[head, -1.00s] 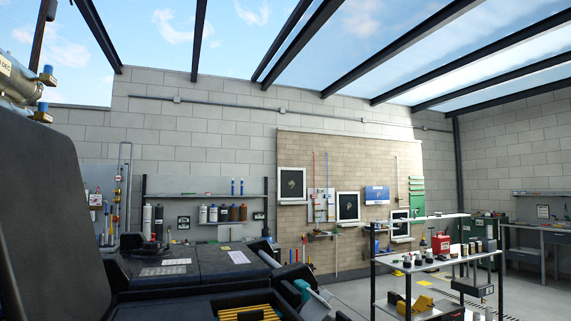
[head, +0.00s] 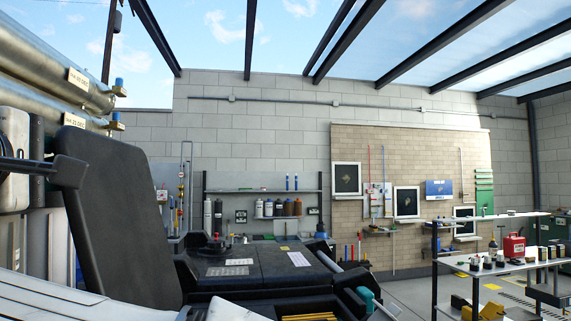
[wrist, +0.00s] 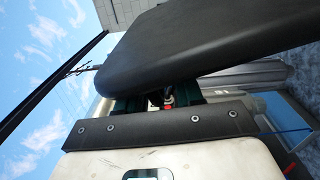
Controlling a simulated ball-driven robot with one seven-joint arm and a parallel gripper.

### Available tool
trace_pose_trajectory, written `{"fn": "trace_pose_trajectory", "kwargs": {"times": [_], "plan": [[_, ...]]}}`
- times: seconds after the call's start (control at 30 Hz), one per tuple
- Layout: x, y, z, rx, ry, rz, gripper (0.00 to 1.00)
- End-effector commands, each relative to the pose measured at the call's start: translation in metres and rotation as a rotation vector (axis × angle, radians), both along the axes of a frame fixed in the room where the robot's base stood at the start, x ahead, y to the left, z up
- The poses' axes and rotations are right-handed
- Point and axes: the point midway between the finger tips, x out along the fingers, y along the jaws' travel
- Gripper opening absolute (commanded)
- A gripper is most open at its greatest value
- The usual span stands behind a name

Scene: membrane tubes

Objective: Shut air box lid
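A large black panel (head: 110,215), which looks like the air box lid, stands raised and leaning back at the left of the head view. Beside it is a black box-like unit (head: 255,267) with pale labels. A yellow ribbed insert (head: 308,317) shows in an open recess at the bottom edge. In the wrist view the black panel (wrist: 205,42) fills the top, close in front of my gripper (wrist: 160,100). Its dark green fingers stand apart with a gap between them. The panel hides their tips, so contact cannot be told.
Metal cylinders (head: 60,75) with tags are at the upper left. A metal rack (head: 500,262) with tools and a red can (head: 514,245) stands at the right. Shelves with bottles (head: 268,208) are on the back wall. Some floor (head: 405,290) is clear before the rack.

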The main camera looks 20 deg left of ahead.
Motion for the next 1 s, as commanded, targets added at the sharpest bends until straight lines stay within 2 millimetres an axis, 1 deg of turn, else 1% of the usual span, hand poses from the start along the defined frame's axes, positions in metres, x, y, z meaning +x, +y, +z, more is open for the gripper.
{"fn": "trace_pose_trajectory", "kwargs": {"times": [0.27, 0.63, 1.0], "plan": [[0.0012, 0.0004, -0.0001, 0.0, 0.0, -0.001, 0.36], [0.0011, 0.0004, -0.0009, -0.001, 0.0, -0.001, 0.01], [0.0014, 0.0008, -0.0039, -0.005, 0.004, -0.001, 0.0]]}}
